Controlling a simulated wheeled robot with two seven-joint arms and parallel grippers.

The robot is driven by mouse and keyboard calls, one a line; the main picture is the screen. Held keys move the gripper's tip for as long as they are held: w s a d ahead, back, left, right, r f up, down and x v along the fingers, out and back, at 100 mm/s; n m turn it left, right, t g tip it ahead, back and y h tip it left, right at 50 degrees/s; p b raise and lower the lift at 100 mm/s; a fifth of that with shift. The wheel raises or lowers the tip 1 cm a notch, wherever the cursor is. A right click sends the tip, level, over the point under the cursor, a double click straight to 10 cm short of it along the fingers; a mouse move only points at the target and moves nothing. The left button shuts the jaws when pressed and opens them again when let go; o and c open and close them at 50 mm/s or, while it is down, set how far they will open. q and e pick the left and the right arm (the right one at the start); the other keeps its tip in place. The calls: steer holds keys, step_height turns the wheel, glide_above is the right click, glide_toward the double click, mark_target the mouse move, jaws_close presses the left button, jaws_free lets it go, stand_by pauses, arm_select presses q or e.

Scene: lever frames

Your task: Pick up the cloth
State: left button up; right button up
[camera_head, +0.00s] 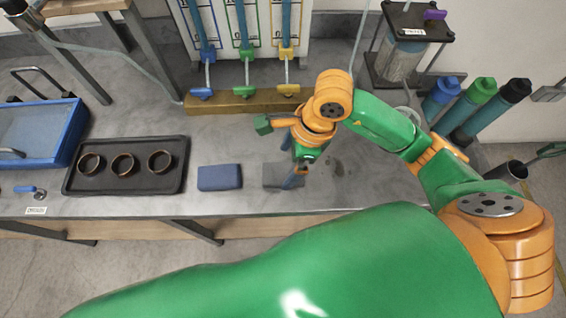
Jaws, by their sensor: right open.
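A blue folded cloth-like pad (220,177) lies flat on the grey bench near its front edge. A darker grey flat piece (272,175) lies just to its right, partly hidden under my right gripper; I cannot tell which of the two is the cloth. My right gripper (289,164) is open and points down over the right part of the grey piece. It holds nothing that I can see. Whether its fingertips touch the grey piece or the bench is unclear. My left gripper is not in view.
A black tray (180,183) with three brown rings stands left of the blue pad. A blue-rimmed tray (75,133) is at the far left. Levers with a blue (202,93), green and yellow handle stand behind. Blue, green and dark cylinders (475,107) stand at right.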

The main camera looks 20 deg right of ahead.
mark_target(283, 173)
steer(key=x, duration=0.3)
steer(key=shift+s+f+p, duration=0.3)
steer(key=shift+s+f, duration=0.05)
steer(key=shift+w+d+f, duration=0.1)
steer(key=shift+w+f, duration=0.05)
steer(key=shift+w, duration=0.15)
steer(key=shift+s, duration=0.15)
steer(key=c, duration=1.4)
steer(key=shift+c, duration=0.4)
